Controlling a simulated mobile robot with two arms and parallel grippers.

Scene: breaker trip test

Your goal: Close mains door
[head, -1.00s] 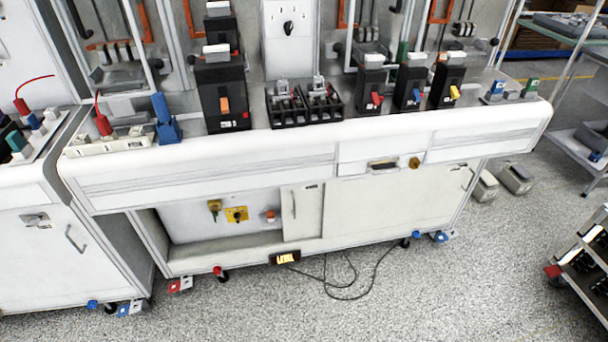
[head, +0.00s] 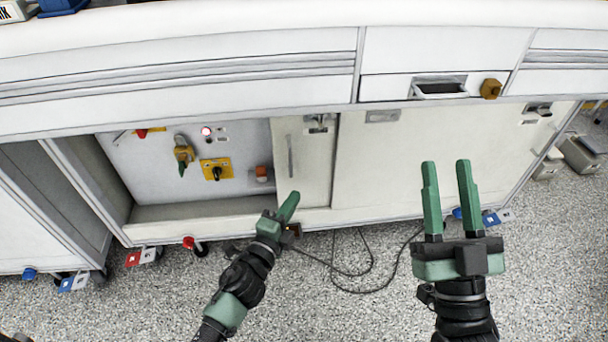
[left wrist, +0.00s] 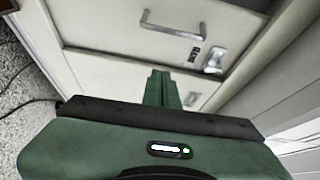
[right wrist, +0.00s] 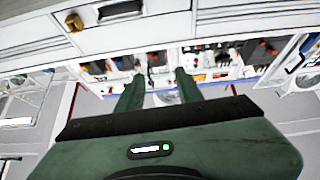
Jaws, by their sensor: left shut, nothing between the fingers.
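The mains door seems to be the narrow white panel (head: 304,170) with a vertical handle and a latch at its top right, in the head view. To its left the compartment (head: 160,212) stands uncovered, its switches in sight. I cannot tell whether this door slides or swings. My left gripper (head: 290,200) is shut and empty, in front of the panel's lower left part; contact is unclear. In the left wrist view its fingers (left wrist: 161,88) point at a white front with a handle (left wrist: 173,25) and latch (left wrist: 213,60). My right gripper (head: 450,165) is open and empty before the wider panel.
A wide white panel (head: 420,160) lies to the right.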

